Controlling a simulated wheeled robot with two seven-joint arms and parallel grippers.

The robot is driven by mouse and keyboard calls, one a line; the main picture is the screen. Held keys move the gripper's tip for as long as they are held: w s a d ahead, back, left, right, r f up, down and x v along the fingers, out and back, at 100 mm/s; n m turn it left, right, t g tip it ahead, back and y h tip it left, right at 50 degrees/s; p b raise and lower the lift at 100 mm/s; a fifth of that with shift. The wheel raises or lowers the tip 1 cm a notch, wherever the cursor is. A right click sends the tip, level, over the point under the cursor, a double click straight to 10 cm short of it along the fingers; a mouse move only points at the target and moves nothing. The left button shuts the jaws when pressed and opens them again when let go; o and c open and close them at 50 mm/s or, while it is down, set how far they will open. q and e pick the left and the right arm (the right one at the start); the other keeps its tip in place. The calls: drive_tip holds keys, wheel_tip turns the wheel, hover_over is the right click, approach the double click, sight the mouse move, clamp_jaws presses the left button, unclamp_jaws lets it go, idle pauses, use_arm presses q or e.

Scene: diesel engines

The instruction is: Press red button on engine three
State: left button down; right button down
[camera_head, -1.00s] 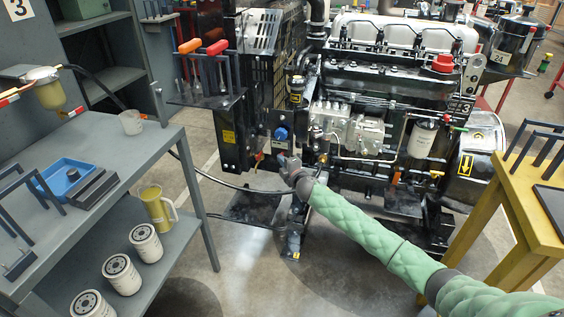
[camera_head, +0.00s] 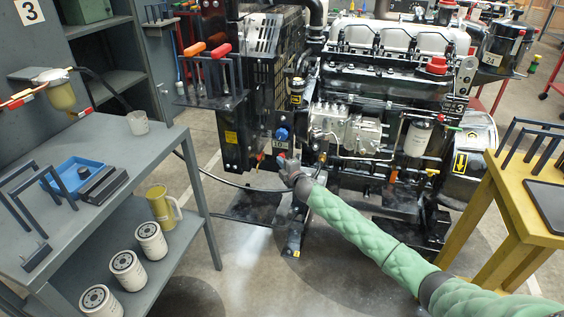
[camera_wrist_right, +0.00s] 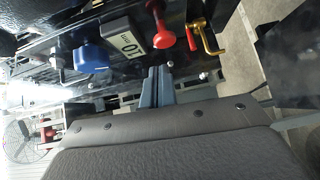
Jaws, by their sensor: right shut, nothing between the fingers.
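In the right wrist view the red button (camera_wrist_right: 165,38) has a flared head and sits beside the plate (camera_wrist_right: 127,40) and the blue knob (camera_wrist_right: 90,56). My right gripper (camera_head: 285,161) is shut and empty, close to the red button. Its fingertips (camera_wrist_right: 158,72) show just below the button; contact cannot be told. My left gripper is out of view.
A grey workbench (camera_head: 120,160) with a blue tray (camera_head: 72,172) and white filters (camera_head: 150,240) stands at left. A yellow table (camera_head: 500,215) stands at right. A rack with orange and red-handled tools (camera_head: 205,95) is left of the engine. A gold lever (camera_wrist_right: 208,40) is beside the button.

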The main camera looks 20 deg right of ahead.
drive_tip(key=s+d, duration=0.1)
drive_tip(key=s, duration=0.8)
drive_tip(key=shift+s+d, duration=0.35)
drive_tip(key=shift+d, duration=0.05)
drive_tip(key=shift+r, duration=0.1)
